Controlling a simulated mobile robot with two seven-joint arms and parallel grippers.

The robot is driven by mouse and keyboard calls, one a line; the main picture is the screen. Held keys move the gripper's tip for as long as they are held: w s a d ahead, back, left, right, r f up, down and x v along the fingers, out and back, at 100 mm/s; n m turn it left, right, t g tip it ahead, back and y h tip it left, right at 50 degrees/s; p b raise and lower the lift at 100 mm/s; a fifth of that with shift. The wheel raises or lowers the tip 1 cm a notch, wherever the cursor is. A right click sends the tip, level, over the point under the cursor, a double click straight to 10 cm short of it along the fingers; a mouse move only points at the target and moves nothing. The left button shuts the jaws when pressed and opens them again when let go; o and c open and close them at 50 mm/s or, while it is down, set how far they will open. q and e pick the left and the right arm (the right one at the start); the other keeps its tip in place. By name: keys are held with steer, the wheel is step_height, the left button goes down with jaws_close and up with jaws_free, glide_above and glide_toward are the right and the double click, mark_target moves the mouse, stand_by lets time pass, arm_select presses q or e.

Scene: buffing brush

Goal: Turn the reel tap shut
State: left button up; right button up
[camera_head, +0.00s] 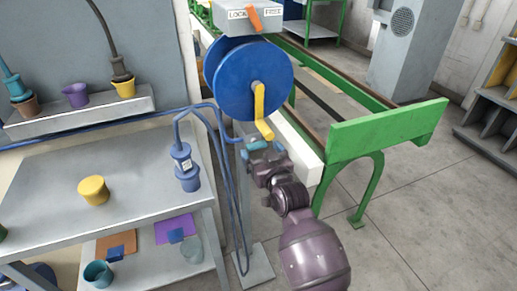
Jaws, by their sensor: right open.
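The blue hose reel (226,82) stands at the top centre, with a yellow crank (260,104) on its near side. Below it, a small teal piece (257,146) that looks like the tap handle sits where the blue hose meets the stand. My right gripper (262,153) is open, right at the teal piece, its arm coming up from below. The fingers are small and partly hidden, so I cannot tell whether they touch the handle or straddle it. My left gripper is out of view.
A grey box (230,20) marked LOCK and FREE, with an orange lever (254,19), sits above the reel. A green-framed bench (385,128) stands right. A grey table (130,185) at left holds a yellow cup (93,190) and blue nozzle (185,166). The floor at lower right is clear.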

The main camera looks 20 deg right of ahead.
mark_target(256, 144)
steer(key=shift+w, duration=1.15)
steer(key=c, duration=0.9)
